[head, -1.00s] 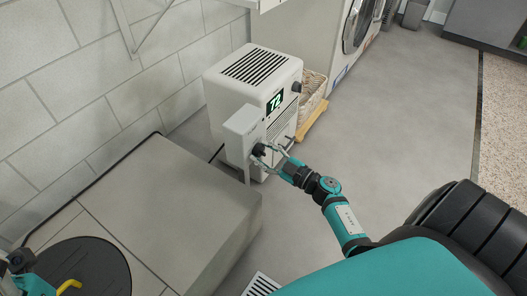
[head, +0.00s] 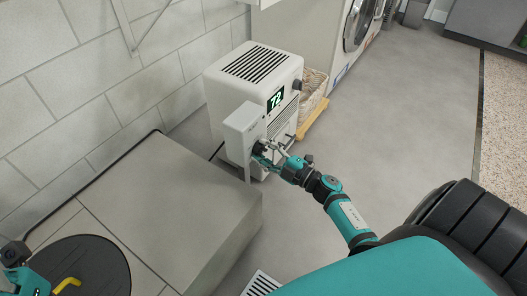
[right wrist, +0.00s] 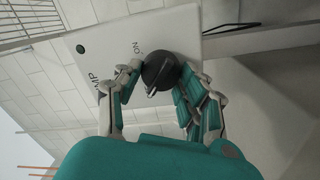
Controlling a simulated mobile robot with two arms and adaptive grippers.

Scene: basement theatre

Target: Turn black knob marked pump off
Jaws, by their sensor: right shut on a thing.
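The round black knob (right wrist: 160,68) sits on the face of a white control box, with a pale pointer mark along its lower side. In the right wrist view the panel (right wrist: 108,58) carries the letters "ON" and part of "PUMP", both seen turned. In the head view the grey-white box (head: 241,128) stands on a post in front of a dehumidifier. My right gripper (right wrist: 159,76) is shut on the knob, one finger on each side; it also shows in the head view (head: 268,150). My left gripper (head: 16,268) is partly cut off at the lower left; its fingers are unclear.
A white dehumidifier (head: 252,75) showing "72" stands just behind the box. A wicker basket (head: 312,92) is beyond it. A low grey block (head: 160,205) with a black round lid (head: 85,270) and yellow handle (head: 67,285) is at left. Floor at right is open.

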